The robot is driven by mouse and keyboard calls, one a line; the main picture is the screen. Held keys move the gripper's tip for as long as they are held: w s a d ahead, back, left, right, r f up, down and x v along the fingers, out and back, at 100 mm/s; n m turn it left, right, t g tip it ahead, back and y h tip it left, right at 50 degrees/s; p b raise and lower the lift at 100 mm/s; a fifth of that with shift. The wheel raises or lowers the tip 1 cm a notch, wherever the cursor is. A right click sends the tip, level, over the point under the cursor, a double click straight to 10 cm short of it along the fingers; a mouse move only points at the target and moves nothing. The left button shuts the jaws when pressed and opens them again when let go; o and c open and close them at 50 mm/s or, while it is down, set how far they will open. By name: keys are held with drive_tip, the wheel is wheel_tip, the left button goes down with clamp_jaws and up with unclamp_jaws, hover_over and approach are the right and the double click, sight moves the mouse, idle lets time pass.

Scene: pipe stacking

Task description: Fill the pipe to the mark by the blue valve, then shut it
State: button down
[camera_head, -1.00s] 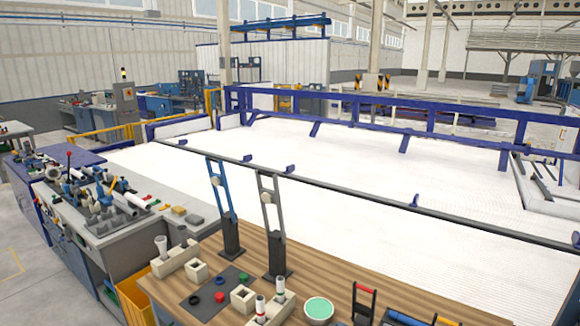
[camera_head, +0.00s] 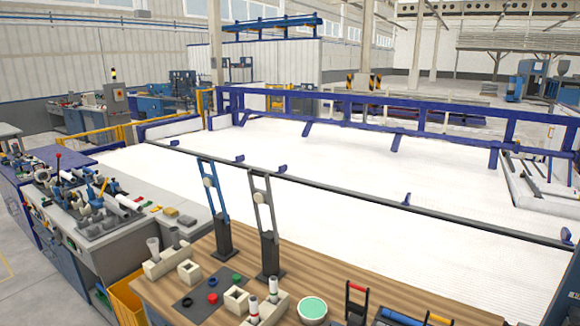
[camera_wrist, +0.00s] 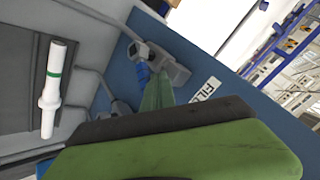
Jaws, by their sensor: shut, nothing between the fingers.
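In the wrist view a white pipe (camera_wrist: 50,92) with a green band (camera_wrist: 54,71) stands, slightly tilted in the picture, against a dark grey panel at the left. Whether the pipe holds any liquid cannot be seen. The blue valve (camera_wrist: 143,72) with its grey body (camera_wrist: 170,68) is at upper centre on a blue panel, beside a white label (camera_wrist: 206,89) that seems to read "FILL". My gripper (camera_wrist: 158,97) shows as green parts from the bottom up to just below the valve. It is shut and empty. Contact with the valve cannot be told. The head view does not show my gripper.
A grey bench (camera_head: 110,235) with many pipes and fittings stands at the left. A wide white bed (camera_head: 330,200) lies behind the table.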

drive_tip(key=shift+s+d+f, duration=0.15)
drive_tip(key=shift+s+d, duration=0.2)
drive_tip(key=shift+d, duration=0.1)
drive_tip(key=shift+s+d+f+b, duration=0.15)
drive_tip(key=shift+s+d+b, duration=0.1)
drive_tip(key=shift+d+b, duration=0.1)
idle(0.4)
drive_tip(key=shift+s+d+f, duration=0.3)
drive_tip(key=shift+d, duration=0.05)
drive_tip(key=shift+f+b, duration=0.1)
drive_tip(key=shift+b, duration=0.25)
drive_tip(key=shift+s+d+f, duration=0.2)
drive_tip(key=shift+s+d, duration=0.05)
drive_tip(key=shift+d, duration=0.1)
